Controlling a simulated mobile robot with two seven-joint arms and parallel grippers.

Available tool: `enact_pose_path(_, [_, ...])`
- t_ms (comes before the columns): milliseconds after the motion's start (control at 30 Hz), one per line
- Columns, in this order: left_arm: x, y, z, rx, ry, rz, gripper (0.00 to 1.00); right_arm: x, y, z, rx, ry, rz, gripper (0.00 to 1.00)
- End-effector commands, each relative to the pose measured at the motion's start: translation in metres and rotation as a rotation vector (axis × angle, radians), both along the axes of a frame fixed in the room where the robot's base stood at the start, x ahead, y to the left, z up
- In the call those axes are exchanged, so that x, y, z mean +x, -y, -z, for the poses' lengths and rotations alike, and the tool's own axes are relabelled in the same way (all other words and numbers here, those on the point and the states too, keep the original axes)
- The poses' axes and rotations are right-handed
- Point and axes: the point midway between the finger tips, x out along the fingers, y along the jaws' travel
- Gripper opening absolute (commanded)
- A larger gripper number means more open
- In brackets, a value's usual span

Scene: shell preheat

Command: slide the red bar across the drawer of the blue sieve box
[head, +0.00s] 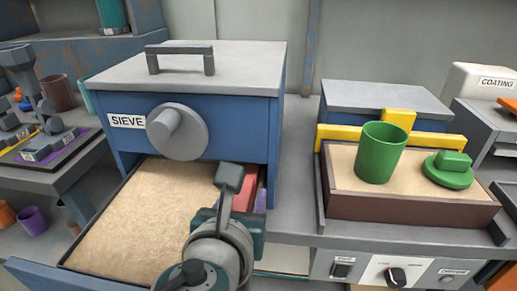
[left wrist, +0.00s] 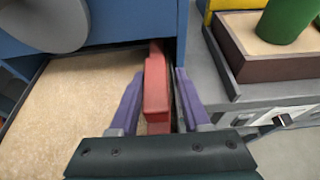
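The blue sieve box (head: 195,105) stands at the left with a grey lid, a top handle and a round grey knob. Its drawer (head: 40,272), filled with pale sand, is pulled out below. The red bar (head: 251,187) is at the drawer's right side, partly hidden by my left arm in the head view. My left gripper (head: 248,203) is down at the bar. In the left wrist view its purple fingers (left wrist: 160,95) are spread on both sides of the red bar (left wrist: 157,92), apparently with small gaps. My right gripper is not in view.
To the right, a brown sand tray (head: 400,207) holds a green cup (head: 381,152) and a green lidded piece (head: 449,170), with a yellow bar (head: 440,139) behind. A control panel (head: 385,270) is below. A side table with tools (head: 45,150) is at the left.

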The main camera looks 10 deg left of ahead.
Motion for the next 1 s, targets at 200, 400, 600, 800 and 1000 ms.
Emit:
enact_pose_path(200, [0.0,0.0,0.0,0.0,0.0,0.0,0.65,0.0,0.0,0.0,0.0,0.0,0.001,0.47])
enact_pose_path(400, [-0.001,-0.001,-0.001,0.001,0.0,-0.002,0.65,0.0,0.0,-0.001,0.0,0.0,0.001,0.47])
enact_pose_path(600, [-0.023,-0.002,-0.013,0.0,-0.003,-0.001,0.65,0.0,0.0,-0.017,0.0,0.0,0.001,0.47])
enact_pose_path(800, [-0.062,-0.003,-0.028,0.001,-0.003,0.0,0.65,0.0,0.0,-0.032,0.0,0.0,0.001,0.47])
enact_pose_path(1000, [-0.087,-0.004,-0.037,0.0,-0.001,0.0,0.65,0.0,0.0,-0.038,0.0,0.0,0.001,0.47])
